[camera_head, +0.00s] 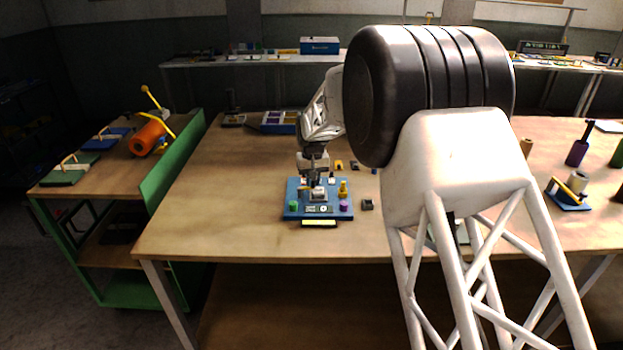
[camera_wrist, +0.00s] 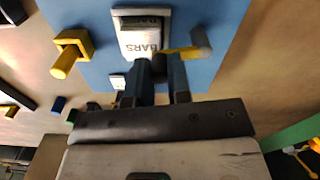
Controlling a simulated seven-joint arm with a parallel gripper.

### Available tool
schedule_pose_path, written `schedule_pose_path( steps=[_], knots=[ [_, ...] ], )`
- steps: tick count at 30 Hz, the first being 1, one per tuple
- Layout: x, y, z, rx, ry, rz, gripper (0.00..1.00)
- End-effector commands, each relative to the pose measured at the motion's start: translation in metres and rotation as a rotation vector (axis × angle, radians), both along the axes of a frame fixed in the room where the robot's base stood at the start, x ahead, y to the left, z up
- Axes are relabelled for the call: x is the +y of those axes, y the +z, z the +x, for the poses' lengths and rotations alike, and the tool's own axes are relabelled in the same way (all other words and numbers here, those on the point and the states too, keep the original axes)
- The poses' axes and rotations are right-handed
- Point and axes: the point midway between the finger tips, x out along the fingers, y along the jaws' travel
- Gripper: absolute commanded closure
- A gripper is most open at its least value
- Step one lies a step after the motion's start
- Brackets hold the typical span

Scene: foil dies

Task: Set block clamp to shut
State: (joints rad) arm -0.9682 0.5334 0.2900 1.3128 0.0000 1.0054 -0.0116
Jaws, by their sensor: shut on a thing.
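A blue board (camera_head: 291,192) stands on the wooden table in the head view; it also fills much of the wrist view (camera_wrist: 103,20). On it is a pale block or plate marked BARS (camera_wrist: 140,38). Beside that, a yellow lever with a grey end (camera_wrist: 200,42) reaches across at the fingertips; I take it for the block clamp's handle. My gripper (camera_wrist: 168,70) is shut on this lever, its two dark fingers close together. In the head view my gripper (camera_head: 314,185) is low over the board's middle. The contact is partly hidden by the fingers.
The board also bears a green knob (camera_head: 293,206), a magenta knob (camera_head: 344,206), a yellow part (camera_head: 343,188) and a small display (camera_head: 320,209). A small dark block (camera_head: 367,204) lies to the right. The table left of the board is clear.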

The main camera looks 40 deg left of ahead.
Motion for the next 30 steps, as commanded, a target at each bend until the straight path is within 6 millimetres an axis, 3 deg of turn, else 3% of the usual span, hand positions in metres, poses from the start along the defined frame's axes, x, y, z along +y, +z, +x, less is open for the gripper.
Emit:
schedule_pose_path(
  steps=[10,26,27,30],
  knots=[
    [-0.0062,0.0005,-0.0048,-0.001,-0.180,0.001,1.00],
    [-0.0072,0.0006,-0.0058,0.000,-0.211,0.000,1.00],
    [-0.0072,0.0005,-0.0058,0.000,-0.210,0.000,0.77],
    [-0.0071,0.0004,-0.0059,0.000,-0.210,0.000,0.62]
  ],
)
